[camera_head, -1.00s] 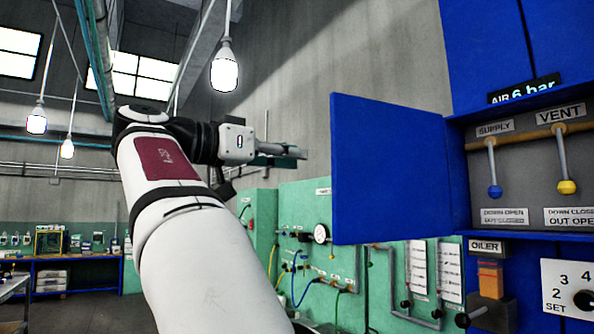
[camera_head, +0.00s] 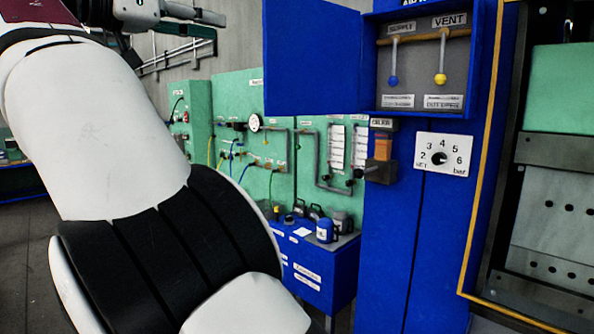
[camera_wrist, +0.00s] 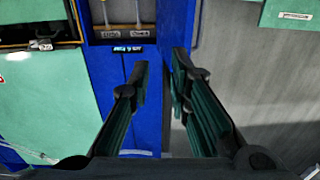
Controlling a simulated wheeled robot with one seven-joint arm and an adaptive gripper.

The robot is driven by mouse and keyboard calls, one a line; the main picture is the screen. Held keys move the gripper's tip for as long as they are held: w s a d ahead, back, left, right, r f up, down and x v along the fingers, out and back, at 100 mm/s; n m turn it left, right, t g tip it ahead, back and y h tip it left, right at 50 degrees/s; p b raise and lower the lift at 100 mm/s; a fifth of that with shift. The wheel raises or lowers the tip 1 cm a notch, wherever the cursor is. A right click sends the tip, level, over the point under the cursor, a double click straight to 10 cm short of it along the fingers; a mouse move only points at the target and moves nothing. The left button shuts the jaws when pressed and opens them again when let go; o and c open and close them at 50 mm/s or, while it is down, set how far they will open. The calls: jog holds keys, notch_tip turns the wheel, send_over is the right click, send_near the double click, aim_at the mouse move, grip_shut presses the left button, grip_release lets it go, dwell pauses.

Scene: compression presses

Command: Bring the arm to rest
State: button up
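My arm (camera_head: 100,125) fills the left of the head view, white with black bands at its lower joint. It rises to the upper left, and part of it is cut off by the frame. My gripper (camera_head: 192,22) shows at the top of the head view, in front of the grey wall. In the wrist view my gripper (camera_wrist: 161,75) has its two dark fingers with green ribbed pads apart. Nothing is between them, and they touch nothing that I can see. The blue cabinet lies beyond them.
A blue valve cabinet (camera_head: 423,78) with an open door (camera_head: 312,60) stands right of my arm. Its supply lever (camera_head: 393,62) and vent lever (camera_head: 441,58) hang down. A pressure dial (camera_head: 443,155) is below. A press (camera_head: 560,200) stands far right, a blue bench (camera_head: 330,270) behind.

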jog(key=w+d+f+n+g+y, duration=0.15)
jog(key=w+d, duration=0.25)
jog(key=d, duration=0.4)
jog(key=w+d+f+n+g+y, duration=0.1)
jog(key=w+d+f+n, duration=0.25)
jog(key=d, duration=0.45)
jog(key=s+d+f+n+g+y+b, duration=0.1)
jog(key=s+d+f+y, duration=0.1)
jog(key=d+f, duration=0.3)
jog(key=s+d+f+n+g+y, duration=0.1)
jog(key=d+f+g, duration=0.15)
jog(key=d, duration=0.55)
jog(key=s+d+f+g+y+b, duration=0.1)
jog(key=s+d+f+y, duration=0.1)
jog(key=s+f, duration=1.1)
jog(key=s+d+f+n+y+b, duration=0.1)
jog(key=s+f+y, duration=0.3)
jog(key=s+f, duration=1)
notch_tip(320, 180, down, 3)
jog(key=shift+d+r+g, duration=0.2)
jog(key=shift+d+g, duration=0.2)
jog(key=shift+d, duration=0.45)
jog(key=shift+y, duration=0.25)
